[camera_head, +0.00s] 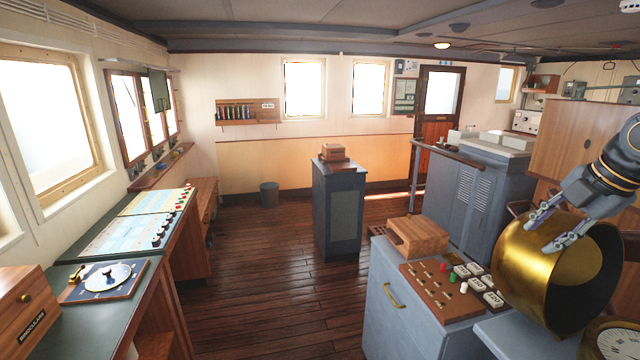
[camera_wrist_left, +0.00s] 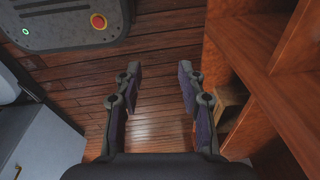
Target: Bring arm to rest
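My right gripper (camera_head: 541,229) is in the head view at the right, its arm coming in from the right edge. Its two fingers are spread apart, with nothing seen between them but the brass surface behind. It is in front of or close against a large brass hood (camera_head: 530,275); I cannot tell whether it touches. My left gripper (camera_wrist_left: 158,72) shows in the left wrist view, fingers wide apart and empty above the plank floor (camera_wrist_left: 150,130). The left arm is not in the head view.
A wooden shelf unit (camera_wrist_left: 262,45) stands close right of my left gripper. In the head view, a grey cabinet (camera_head: 385,310) bears a switch panel (camera_head: 425,290) and wooden box (camera_head: 418,236). A console (camera_head: 100,240) lines the left. The floor (camera_head: 255,300) between is clear.

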